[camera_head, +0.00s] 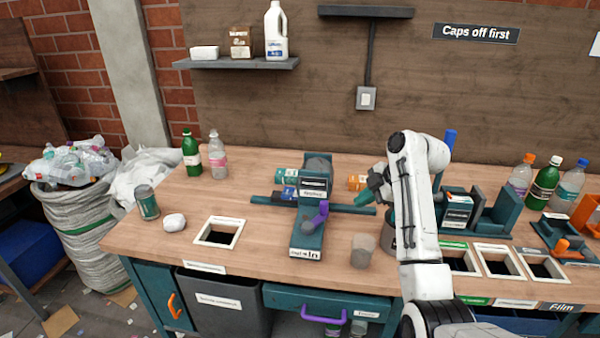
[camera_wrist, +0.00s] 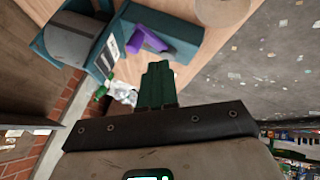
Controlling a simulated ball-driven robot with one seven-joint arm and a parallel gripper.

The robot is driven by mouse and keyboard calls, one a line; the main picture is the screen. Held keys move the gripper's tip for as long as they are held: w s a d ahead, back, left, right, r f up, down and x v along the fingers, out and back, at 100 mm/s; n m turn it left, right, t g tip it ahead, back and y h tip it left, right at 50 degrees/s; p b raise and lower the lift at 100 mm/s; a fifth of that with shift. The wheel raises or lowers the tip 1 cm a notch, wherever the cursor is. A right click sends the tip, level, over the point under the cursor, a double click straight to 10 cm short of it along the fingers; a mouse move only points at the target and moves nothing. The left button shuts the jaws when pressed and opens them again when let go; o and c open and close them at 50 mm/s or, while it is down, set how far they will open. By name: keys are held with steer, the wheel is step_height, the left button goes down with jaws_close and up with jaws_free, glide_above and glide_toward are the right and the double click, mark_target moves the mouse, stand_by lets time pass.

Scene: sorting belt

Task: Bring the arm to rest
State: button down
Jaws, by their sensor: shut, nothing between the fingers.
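My white arm (camera_head: 415,200) rises from the lower right of the head view and bends over at the top. My gripper (camera_head: 364,197) hangs over the workbench, pointing left and down, to the right of the teal press-like device (camera_head: 308,235). In the wrist view my gripper's green fingers (camera_wrist: 156,72) lie together with nothing between them. The device's purple handle (camera_head: 316,217) also shows in the wrist view (camera_wrist: 148,40), beyond the fingers. My gripper appears apart from the device and holds nothing.
A clear cup (camera_head: 362,251) stands on the bench below my gripper. Bottles (camera_head: 545,183) stand at the right, two more (camera_head: 191,155) at the back left. Framed openings (camera_head: 219,233) are cut into the bench. A can (camera_head: 147,202) stands at the left. Bare bench lies around the cup.

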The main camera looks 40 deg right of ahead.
steer(key=s+a+f+m+g, duration=0.25)
steer(key=s+a+f, duration=0.25)
steer(key=a+f, duration=0.35)
steer(key=s+a+f+m+g, duration=0.1)
steer(key=s+a+f+m, duration=0.35)
steer(key=a+f, duration=0.4)
steer(key=s+a+f+m, duration=0.1)
steer(key=s+a+m, duration=0.1)
steer(key=s, duration=0.5)
steer(key=s+a+f+m+g+h, duration=0.1)
steer(key=s+a+m, duration=0.1)
steer(key=s+a, duration=0.3)
steer(key=s+a+f+m+g+h, duration=0.1)
steer(key=s+a, duration=0.3)
steer(key=s, duration=0.6)
steer(key=shift+a+f+m, duration=0.15)
steer(key=shift+f+m, duration=0.1)
steer(key=shift+m, duration=0.25)
